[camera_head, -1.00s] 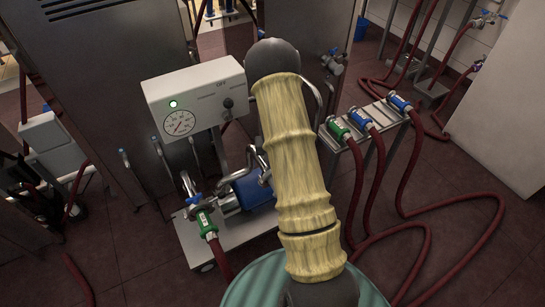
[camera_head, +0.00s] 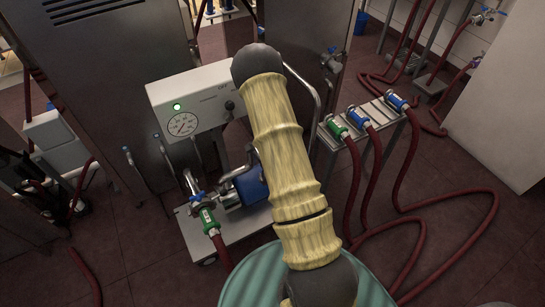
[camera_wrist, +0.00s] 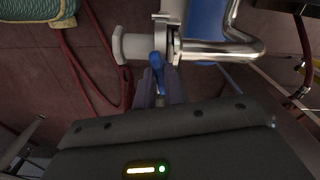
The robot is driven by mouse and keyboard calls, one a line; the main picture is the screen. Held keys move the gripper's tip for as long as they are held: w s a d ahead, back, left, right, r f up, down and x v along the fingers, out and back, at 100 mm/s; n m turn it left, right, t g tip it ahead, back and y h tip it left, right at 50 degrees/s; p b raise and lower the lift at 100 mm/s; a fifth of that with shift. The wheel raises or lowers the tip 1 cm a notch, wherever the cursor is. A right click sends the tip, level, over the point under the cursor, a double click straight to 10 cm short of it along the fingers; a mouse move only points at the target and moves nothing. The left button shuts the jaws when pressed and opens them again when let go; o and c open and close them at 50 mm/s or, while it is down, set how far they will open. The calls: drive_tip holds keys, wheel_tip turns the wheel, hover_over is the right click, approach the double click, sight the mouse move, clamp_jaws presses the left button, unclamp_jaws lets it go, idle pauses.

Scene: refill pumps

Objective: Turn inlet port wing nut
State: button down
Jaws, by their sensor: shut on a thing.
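The pump cart (camera_head: 230,235) stands left of my arm in the head view, with a blue motor (camera_head: 252,187) and steel pipes. In the wrist view, a steel port (camera_wrist: 128,46) with a clamp (camera_wrist: 166,34) sits at the top middle. The port's blue wing nut (camera_wrist: 158,66) hangs below the clamp. My gripper (camera_wrist: 160,88) is shut on this wing nut, its fingers pointing up in the picture. The fingers partly hide the nut's lower end. In the head view my arm hides the gripper and this port.
A white control box (camera_head: 200,100) with a gauge stands above the pump. A green-handled hose coupling (camera_head: 207,217) is on the pump's left side. A rack (camera_head: 372,122) with several hose ends stands to the right. Red hoses (camera_head: 440,205) cross the floor.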

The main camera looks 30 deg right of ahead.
drive_tip(key=shift+a+m, duration=0.1)
drive_tip(key=shift+m, duration=0.5)
drive_tip(key=c, duration=1.5)
unclamp_jaws()
drive_tip(key=shift+r, duration=0.1)
wheel_tip(320, 180, up, 17)
drive_tip(key=shift+r+p, duration=0.1)
drive_tip(key=shift+p, duration=0.55)
drive_tip(key=shift+a, duration=0.1)
